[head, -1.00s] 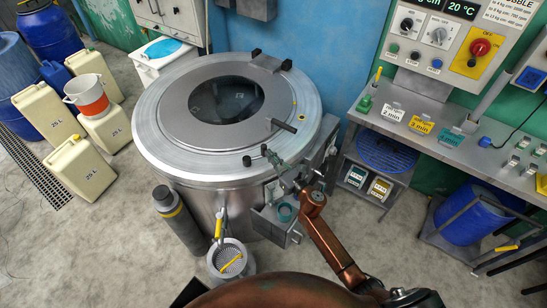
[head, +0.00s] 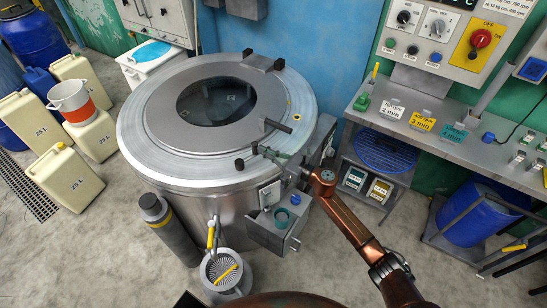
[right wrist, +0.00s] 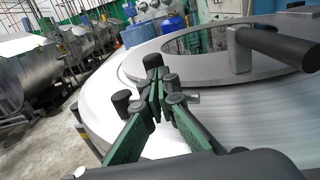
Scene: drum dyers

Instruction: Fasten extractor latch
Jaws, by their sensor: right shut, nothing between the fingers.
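The extractor (head: 207,205) is a round steel drum with a flat ring lid (head: 165,128) over a dark window. The lid is down. A black-gripped handle (head: 278,126) sits on the lid's near right part; it also shows large in the right wrist view (right wrist: 275,45). A small black knob (head: 239,163) stands on the near rim, and I cannot tell whether it is part of the latch. My right gripper (head: 263,152), with green fingers, is over the near right rim between knob and handle. In the right wrist view its fingertips (right wrist: 157,85) are together and empty, apart from the handle.
A grey box (head: 268,235) is fixed to the drum's front, below my right arm. A dark cylinder (head: 170,228) and a pail (head: 226,272) stand in front. Jerrycans (head: 65,178) are on the left. A workbench (head: 440,150) with a control panel (head: 455,40) is on the right.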

